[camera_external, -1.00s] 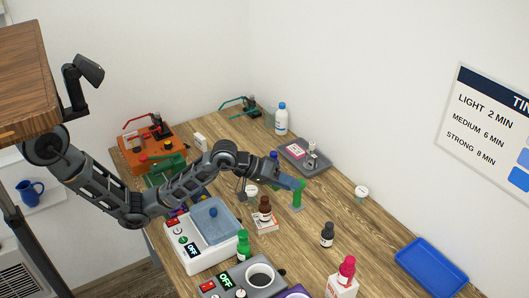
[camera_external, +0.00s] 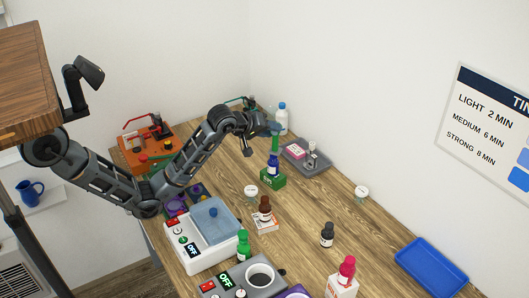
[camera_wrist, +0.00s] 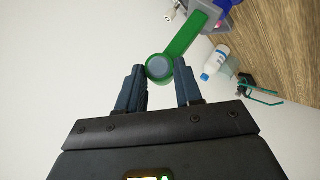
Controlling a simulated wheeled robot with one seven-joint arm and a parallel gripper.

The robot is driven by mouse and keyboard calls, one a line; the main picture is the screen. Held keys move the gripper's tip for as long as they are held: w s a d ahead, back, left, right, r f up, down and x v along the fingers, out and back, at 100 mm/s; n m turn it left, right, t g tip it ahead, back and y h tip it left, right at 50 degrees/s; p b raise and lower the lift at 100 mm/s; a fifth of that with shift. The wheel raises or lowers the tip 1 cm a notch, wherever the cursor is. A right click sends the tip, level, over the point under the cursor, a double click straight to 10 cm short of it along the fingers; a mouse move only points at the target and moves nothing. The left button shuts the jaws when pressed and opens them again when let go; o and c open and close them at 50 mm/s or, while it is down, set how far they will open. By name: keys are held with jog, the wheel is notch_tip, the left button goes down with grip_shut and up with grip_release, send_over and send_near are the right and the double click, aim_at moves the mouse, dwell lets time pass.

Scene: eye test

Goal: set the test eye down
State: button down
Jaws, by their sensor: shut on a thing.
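My gripper (camera_external: 272,127) is shut on the test eye, a green piece (camera_external: 275,142) that hangs down from the fingertips toward the back of the table. In the wrist view the fingers of my gripper (camera_wrist: 161,78) stand on either side of its round, grey-centred green end (camera_wrist: 160,67), and a green bar (camera_wrist: 186,36) runs up and right from it. In the external view its lower end overlaps a blue bottle (camera_external: 272,168) on a green box (camera_external: 272,180); I cannot tell whether they touch.
A grey tray (camera_external: 318,168) with small items and a white bottle (camera_external: 281,117) stand close behind and right of the gripper. A brown bottle (camera_external: 265,207), a dark bottle (camera_external: 327,236) and a blue tray (camera_external: 430,265) are nearer. Bare wood (camera_external: 300,215) lies between.

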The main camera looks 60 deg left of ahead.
jog(key=s+a+n+g+y, duration=0.3)
jog(key=s+a+n+y, duration=0.15)
jog(key=a, duration=0.65)
jog(key=s+a+n+g+y, duration=0.3)
jog(key=a+n, duration=0.2)
jog(key=a, duration=0.5)
jog(key=s+a+n+g+y, duration=0.3)
jog(key=a+n, duration=0.2)
jog(key=a, duration=0.6)
jog(key=a+f+b, duration=0.5)
jog(key=a+f, duration=0.7)
jog(key=f, duration=0.4)
jog(key=shift+f, duration=0.15)
jog(key=shift+w+n+b, duration=0.1)
jog(key=shift+n+b, duration=0.15)
jog(key=shift+b, duration=0.05)
